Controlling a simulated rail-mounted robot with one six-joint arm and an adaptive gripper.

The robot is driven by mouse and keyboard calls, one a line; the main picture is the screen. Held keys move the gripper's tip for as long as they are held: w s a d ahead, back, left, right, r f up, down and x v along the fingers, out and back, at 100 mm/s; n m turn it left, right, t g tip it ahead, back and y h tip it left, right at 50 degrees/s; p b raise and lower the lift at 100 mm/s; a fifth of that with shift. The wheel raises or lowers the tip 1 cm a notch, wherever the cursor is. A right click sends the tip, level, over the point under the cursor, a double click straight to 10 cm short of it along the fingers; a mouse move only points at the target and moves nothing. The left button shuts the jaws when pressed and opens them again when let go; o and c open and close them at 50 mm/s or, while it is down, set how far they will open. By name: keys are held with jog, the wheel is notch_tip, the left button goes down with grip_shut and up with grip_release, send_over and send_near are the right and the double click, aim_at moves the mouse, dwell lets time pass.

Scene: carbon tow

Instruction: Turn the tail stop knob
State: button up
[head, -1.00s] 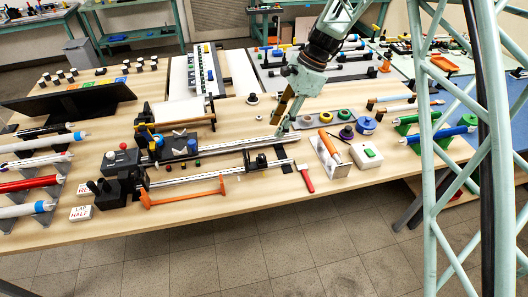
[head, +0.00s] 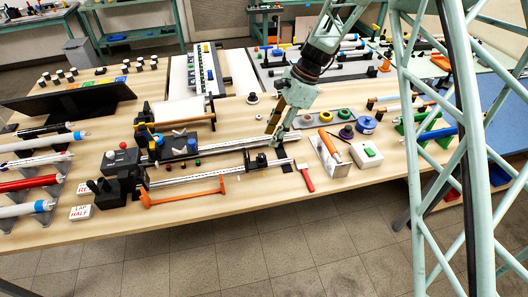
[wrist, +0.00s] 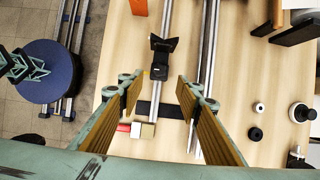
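The black tail stop (head: 259,161) sits on the long metal rail (head: 200,178), near its right end, in the head view. In the wrist view the tail stop (wrist: 160,66) shows as a black block with a dark forked top on a rail. Which part of it is the knob I cannot tell for sure; a small rounded dark part faces the camera. My gripper (head: 272,138) hangs just above and behind the tail stop. In the wrist view my gripper (wrist: 160,95) is open, its ribbed fingers wide apart and empty, with the tail stop beyond the gap.
A second rail (head: 225,149) runs behind the first. A red-handled tool (head: 305,177), an orange bar (head: 182,196) and a white box with a green button (head: 366,153) lie nearby. The table front is partly clear.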

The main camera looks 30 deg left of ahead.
aim_at(262, 155)
jog(key=x, duration=0.9)
jog(key=shift+d, duration=0.1)
jog(key=c, duration=0.8)
jog(key=shift+c, duration=0.2)
